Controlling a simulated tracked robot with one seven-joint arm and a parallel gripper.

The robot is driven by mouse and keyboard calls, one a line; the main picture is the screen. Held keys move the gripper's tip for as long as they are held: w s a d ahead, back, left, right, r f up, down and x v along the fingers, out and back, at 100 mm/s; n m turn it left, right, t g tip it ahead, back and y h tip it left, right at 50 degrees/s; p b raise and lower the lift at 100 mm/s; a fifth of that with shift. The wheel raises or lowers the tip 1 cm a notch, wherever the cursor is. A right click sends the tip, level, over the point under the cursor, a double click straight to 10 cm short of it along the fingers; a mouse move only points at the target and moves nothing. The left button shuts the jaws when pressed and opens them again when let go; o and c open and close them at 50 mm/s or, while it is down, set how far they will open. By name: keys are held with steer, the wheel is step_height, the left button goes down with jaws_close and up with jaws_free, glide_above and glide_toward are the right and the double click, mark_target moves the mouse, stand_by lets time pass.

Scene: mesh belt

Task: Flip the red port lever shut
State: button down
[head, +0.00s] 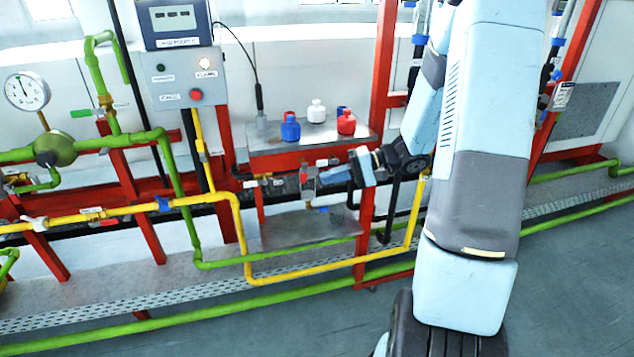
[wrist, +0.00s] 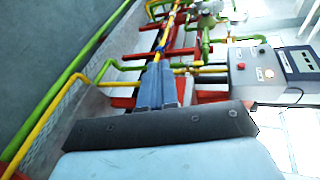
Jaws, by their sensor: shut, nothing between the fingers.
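My gripper (head: 328,179) reaches in from the right at the lower front of the red-framed stand, its fingers pointing left. It is shut and empty; in the wrist view its blue-grey fingers (wrist: 157,82) lie together. A small valve block with red parts (head: 308,181) sits just left of the fingertips, on the pipe below the shelf. In the wrist view the fingers hide much of the valve.
A metal shelf (head: 270,141) above holds blue, white and red bottles. Yellow pipe (head: 330,276) and green pipe (head: 300,252) run below and in front. A grey control box (head: 185,78) stands at the upper left. A red post (head: 383,60) rises beside my arm. Floor in front is clear.

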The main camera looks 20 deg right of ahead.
steer(key=w+d+f+m+t+h, duration=0.1)
steer(key=w+d+f+m+t, duration=0.5)
steer(key=d+f+t, duration=0.4)
steer(key=shift+w+d+f+m, duration=0.3)
steer(key=shift+w+d+f, duration=0.45)
steer(key=shift+f, duration=0.2)
steer(key=shift+a, duration=0.1)
glide_toward(304, 173)
steer(key=w+a+f, duration=0.1)
steer(key=w+f, duration=0.1)
steer(key=w, duration=0.3)
steer(key=shift+w+a, duration=0.25)
steer(key=shift+a, duration=0.8)
steer(key=shift+a, duration=0.15)
